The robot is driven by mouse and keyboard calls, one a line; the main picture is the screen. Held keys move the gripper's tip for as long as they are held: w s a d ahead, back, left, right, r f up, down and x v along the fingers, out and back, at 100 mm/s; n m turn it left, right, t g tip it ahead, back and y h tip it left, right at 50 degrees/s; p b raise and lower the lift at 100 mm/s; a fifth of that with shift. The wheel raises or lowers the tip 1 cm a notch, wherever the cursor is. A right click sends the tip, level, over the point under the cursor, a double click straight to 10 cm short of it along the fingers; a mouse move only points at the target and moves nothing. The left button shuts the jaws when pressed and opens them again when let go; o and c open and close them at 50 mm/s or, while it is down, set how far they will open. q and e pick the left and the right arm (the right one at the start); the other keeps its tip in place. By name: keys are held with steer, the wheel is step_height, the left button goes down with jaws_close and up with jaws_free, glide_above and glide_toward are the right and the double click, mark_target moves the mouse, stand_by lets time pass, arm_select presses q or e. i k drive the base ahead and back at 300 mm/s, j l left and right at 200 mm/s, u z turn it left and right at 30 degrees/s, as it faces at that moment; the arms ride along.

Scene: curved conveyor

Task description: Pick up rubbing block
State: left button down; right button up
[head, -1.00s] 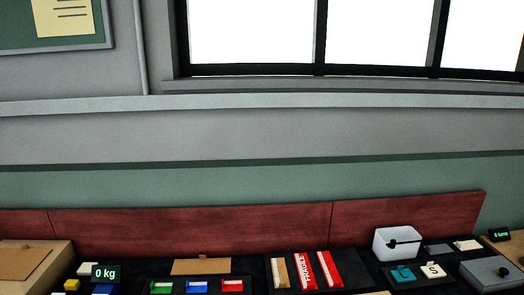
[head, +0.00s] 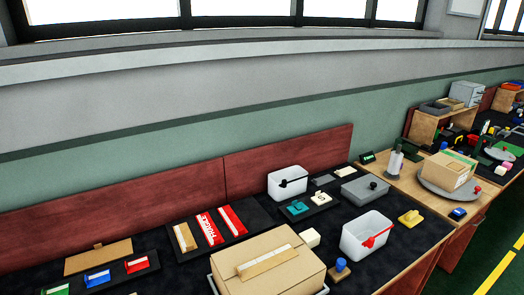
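No thing in view is clearly marked as the rubbing block. Small block-like things on the dark bench top include a teal piece (head: 298,207) and a white piece with a dark mark (head: 320,199) on a dark tray, a plain cream block (head: 310,238), a yellow piece (head: 410,218) and a wooden piece with a blue knob (head: 340,269). I cannot tell which of them it is. Neither of my grippers is in view.
A large cardboard box (head: 250,272) stands at the front middle. A white bin with a red handle (head: 360,243), another white bin (head: 281,181) and a grey case (head: 366,190) stand nearby. A second bench with a round plate (head: 428,188) is at right.

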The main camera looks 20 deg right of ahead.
mark_target(339, 272)
steer(key=z, duration=1.45)
